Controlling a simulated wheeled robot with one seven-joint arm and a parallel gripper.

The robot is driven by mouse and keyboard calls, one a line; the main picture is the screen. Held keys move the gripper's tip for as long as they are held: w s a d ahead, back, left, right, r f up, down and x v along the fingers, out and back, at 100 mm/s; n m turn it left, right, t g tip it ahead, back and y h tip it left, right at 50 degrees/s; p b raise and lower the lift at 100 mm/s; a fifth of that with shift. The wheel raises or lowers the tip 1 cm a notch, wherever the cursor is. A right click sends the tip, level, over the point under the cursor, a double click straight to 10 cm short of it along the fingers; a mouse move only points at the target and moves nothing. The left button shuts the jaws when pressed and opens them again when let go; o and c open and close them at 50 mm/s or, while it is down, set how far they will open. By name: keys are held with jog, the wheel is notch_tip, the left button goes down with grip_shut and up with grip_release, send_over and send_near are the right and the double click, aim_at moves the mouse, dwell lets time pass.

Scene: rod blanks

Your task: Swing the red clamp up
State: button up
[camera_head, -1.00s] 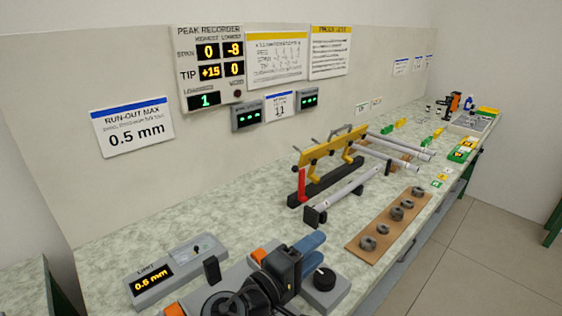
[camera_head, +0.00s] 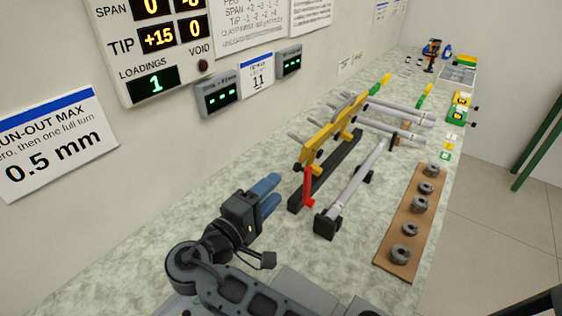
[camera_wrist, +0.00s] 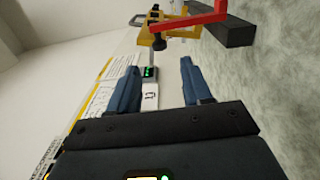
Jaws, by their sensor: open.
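The red clamp (camera_head: 307,187) is an upright red bar with a small foot at the near end of the black rail (camera_head: 333,170), beside the yellow bar (camera_head: 325,135). In the wrist view the red clamp (camera_wrist: 195,21) shows as a bent red arm with a dark knob at its end, beyond the fingers. My gripper (camera_head: 272,191) is open and empty, its blue fingers to the left of the clamp and apart from it. In the wrist view my gripper (camera_wrist: 160,82) shows a clear gap between the fingers.
A grey rod (camera_head: 355,188) lies on black supports right of the rail. A brown board (camera_head: 395,262) with several metal rings lies along the front edge. Thin grey rods stick out of the yellow bar. Bare bench surrounds my gripper on the left.

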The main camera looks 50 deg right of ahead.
jog(key=d+p, duration=0.1)
jog(key=d, duration=0.6)
jog(key=shift+w+d+p, duration=0.15)
jog(key=shift+d+p, duration=0.15)
jog(key=shift+d, duration=0.1)
jog(key=shift+c, duration=0.2)
grip_shut()
